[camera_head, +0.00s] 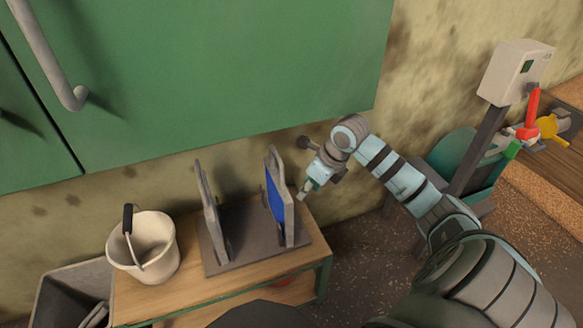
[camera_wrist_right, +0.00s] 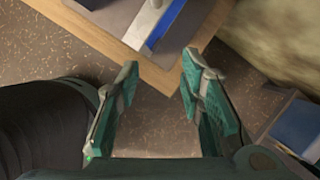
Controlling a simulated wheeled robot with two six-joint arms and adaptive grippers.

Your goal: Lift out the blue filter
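The blue filter (camera_head: 275,198) stands upright at the right upright of a grey rack (camera_head: 236,252) on a small wooden table. A pale upright plate partly covers it. In the right wrist view the filter (camera_wrist_right: 164,26) shows as a narrow blue strip at the top, beyond the fingertips. My right gripper (camera_head: 303,192) is just right of the rack, close to the filter but apparently apart from it. In the wrist view the right gripper (camera_wrist_right: 160,62) has its fingers spread, with nothing between them. My left gripper is out of view.
A white bucket (camera_head: 150,262) stands left of the rack on the wooden table (camera_head: 190,287). A grey bin (camera_head: 55,290) is at lower left. Green cabinets (camera_head: 210,70) overhang behind. A post with a grey box (camera_head: 514,72) and coloured handles is at right.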

